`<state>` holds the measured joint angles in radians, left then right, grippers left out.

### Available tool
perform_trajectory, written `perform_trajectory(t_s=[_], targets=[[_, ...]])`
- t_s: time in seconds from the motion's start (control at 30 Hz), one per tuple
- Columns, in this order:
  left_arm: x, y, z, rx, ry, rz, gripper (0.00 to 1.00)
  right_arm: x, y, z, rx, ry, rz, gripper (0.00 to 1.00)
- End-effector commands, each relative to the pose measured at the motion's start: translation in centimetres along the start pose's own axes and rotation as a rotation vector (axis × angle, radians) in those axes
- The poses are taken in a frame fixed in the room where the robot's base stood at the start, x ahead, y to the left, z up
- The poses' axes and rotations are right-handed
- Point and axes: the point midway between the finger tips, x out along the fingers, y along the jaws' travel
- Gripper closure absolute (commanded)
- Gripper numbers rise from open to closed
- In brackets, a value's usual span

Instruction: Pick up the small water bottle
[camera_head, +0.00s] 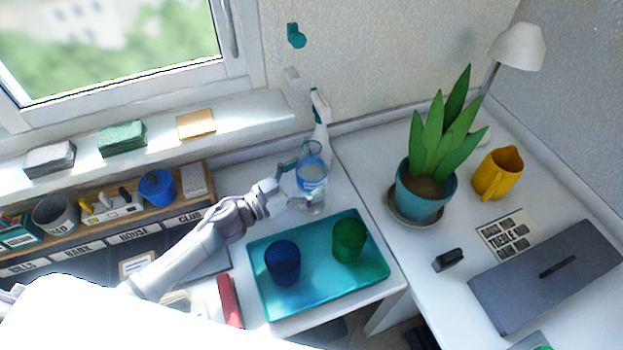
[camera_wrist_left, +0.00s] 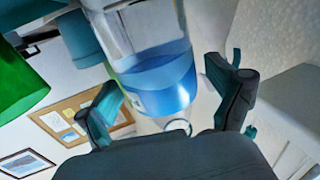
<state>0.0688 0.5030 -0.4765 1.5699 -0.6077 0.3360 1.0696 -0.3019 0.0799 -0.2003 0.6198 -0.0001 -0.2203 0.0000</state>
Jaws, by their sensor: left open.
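The small water bottle (camera_head: 312,173) is clear with a blue band and stands on the white desk behind the teal tray, near the wall corner. My left gripper (camera_head: 303,183) reaches it from the left, one finger on its far side and one on its near side. In the left wrist view the bottle (camera_wrist_left: 160,75) shows large between the spread fingers of the left gripper (camera_wrist_left: 170,95). That gripper is open, and I cannot tell whether a finger touches the bottle. My right gripper is not in view.
A white spray bottle (camera_head: 321,112) stands just behind the bottle. The teal tray (camera_head: 325,290) with a blue cup (camera_head: 283,263) and a green cup (camera_head: 349,240) lies in front. A potted plant (camera_head: 422,190) stands to the right. The windowsill (camera_head: 240,113) is at the left.

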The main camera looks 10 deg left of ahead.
Motion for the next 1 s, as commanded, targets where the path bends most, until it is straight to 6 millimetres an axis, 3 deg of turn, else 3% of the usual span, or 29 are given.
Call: perform_trajectory(t_s=[0.2, 0.53, 1.0], targets=[[3.3, 0.1, -0.5, -0.001, 0.003, 0.000, 0.07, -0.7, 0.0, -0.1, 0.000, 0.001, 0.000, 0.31], [3.8, 0.1, -0.3, 0.000, 0.001, 0.000, 0.08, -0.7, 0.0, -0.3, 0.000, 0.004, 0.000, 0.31], [3.8, 0.1, -0.3, 0.000, 0.001, 0.000, 0.87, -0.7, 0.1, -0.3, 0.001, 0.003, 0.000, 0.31]])
